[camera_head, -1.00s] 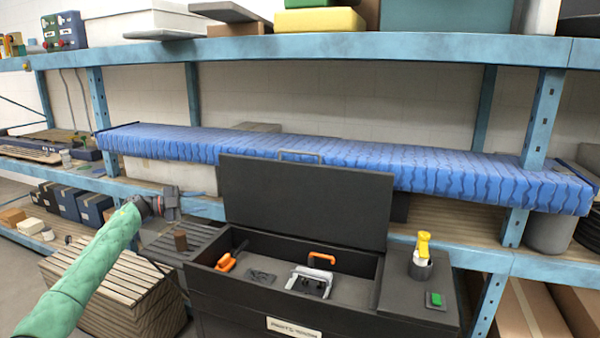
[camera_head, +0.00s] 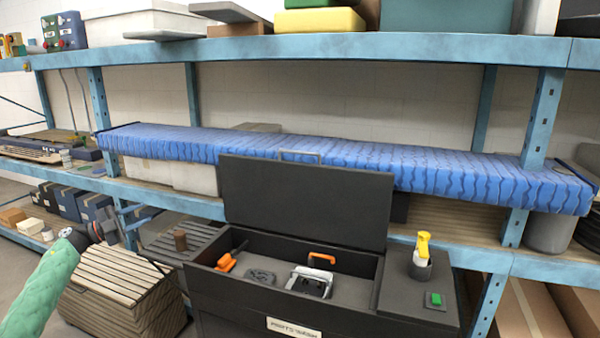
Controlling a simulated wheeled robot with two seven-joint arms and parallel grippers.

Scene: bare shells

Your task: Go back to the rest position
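My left arm comes in from the lower left in green, and its dark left gripper (camera_head: 106,228) is at the left, in front of the lower shelf and apart from the black parts box. Its fingers are too small and unclear to show whether they are open or shut, and I see nothing clearly held. My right gripper is not in view. The black parts box (camera_head: 250,308) stands in the middle with its lid (camera_head: 305,200) raised.
Inside the box lie an orange-handled tool (camera_head: 226,262) and a grey item with an orange handle (camera_head: 310,283). Blue shelving (camera_head: 330,46) stands behind.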

